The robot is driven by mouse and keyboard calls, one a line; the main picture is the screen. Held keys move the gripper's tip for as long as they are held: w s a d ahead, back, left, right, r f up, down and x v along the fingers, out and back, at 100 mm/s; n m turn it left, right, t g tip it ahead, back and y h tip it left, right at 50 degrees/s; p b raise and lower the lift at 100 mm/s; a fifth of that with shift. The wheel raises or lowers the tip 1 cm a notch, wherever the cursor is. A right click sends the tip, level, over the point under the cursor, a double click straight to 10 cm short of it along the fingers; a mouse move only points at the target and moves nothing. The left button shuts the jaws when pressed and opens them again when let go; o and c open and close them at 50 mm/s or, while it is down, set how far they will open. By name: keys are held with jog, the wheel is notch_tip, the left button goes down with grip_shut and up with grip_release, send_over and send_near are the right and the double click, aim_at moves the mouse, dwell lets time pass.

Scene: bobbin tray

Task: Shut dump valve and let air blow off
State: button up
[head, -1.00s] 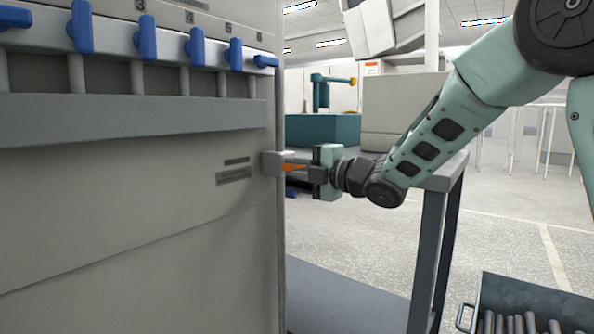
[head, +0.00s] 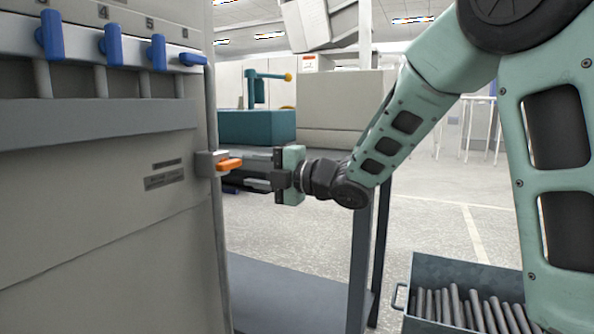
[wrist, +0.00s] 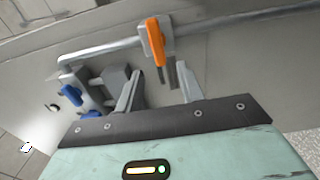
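An orange lever (head: 229,164) sits on a grey valve body (head: 207,163) at the right edge of the pale cabinet (head: 110,230). In the wrist view the orange lever (wrist: 156,42) stands across the grey pipe (wrist: 105,50), not along it. My gripper (head: 232,182) is beside the valve, its fingers pointing at the cabinet. In the wrist view my gripper (wrist: 158,78) is open, with the lever lined up between its fingers, just past the tips. I see no contact with the lever.
A grey cart (head: 290,290) stands below my arm. A bin of rods (head: 425,270) is at the lower right.

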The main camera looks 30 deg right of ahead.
jog(key=p+v, duration=0.2)
jog(key=v, duration=0.9)
jog(key=s+a+f+m+g+h+p, duration=0.1)
jog(key=s+a+f+m+g+h, duration=0.25)
jog(key=a+f+m, duration=0.2)
jog(key=s+a+f+m+g+h, duration=0.2)
jog(key=a+f+m+g+h, duration=0.1)
jog(key=a+f+m+h, duration=0.25)
jog(key=s+a+f+m+g+p, duration=0.1)
jog(key=s+a+m+g, duration=0.15)
jog(key=s, duration=0.45)
jog(key=s+a+f+m+g+h, duration=0.1)
jog(key=s+f+m+g, duration=0.15)
jog(key=s, duration=0.45)
jog(key=s+a+m+g+p, duration=0.1)
jog(key=s+m+g, duration=0.15)
jog(key=s, duration=0.45)
notch_tip(320, 180, up, 37)
jog(key=p, duration=3.7)
jog(key=shift+n+g, duration=0.3)
jog(key=shift+n, duration=0.05)
jog(key=shift+w+a+f, duration=0.1)
jog(key=shift+f, duration=0.05)
